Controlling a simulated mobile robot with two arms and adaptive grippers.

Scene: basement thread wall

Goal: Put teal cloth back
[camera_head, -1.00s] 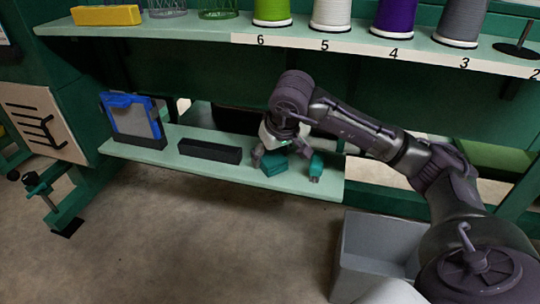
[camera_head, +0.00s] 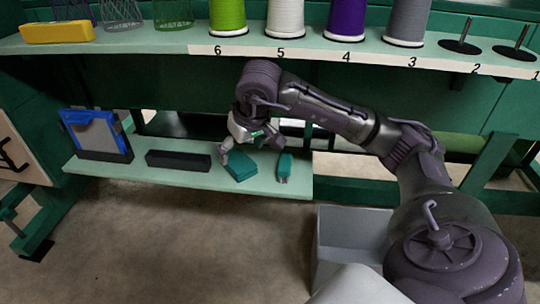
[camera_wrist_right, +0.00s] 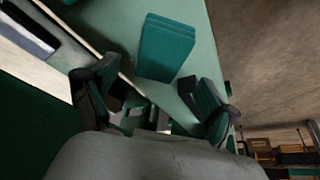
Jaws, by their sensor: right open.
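The teal cloth (camera_head: 238,167), a folded flat stack, lies on the pale green lower shelf (camera_head: 200,180). It also shows in the right wrist view (camera_wrist_right: 166,48), resting flat beyond the fingertips. My right gripper (camera_head: 247,150) is just above and behind the cloth in the head view. In the right wrist view its two fingers (camera_wrist_right: 150,98) are spread apart with nothing between them, and the cloth is clear of them. A smaller teal item with a grey end (camera_head: 283,167) lies right of the cloth. My left gripper is out of view.
A black bar-shaped holder (camera_head: 178,160) and a blue-framed panel in a dark stand (camera_head: 95,133) are left of the cloth on the shelf. Numbered thread spools (camera_head: 285,18) stand on the shelf above. A grey bin (camera_head: 345,240) is on the floor below right.

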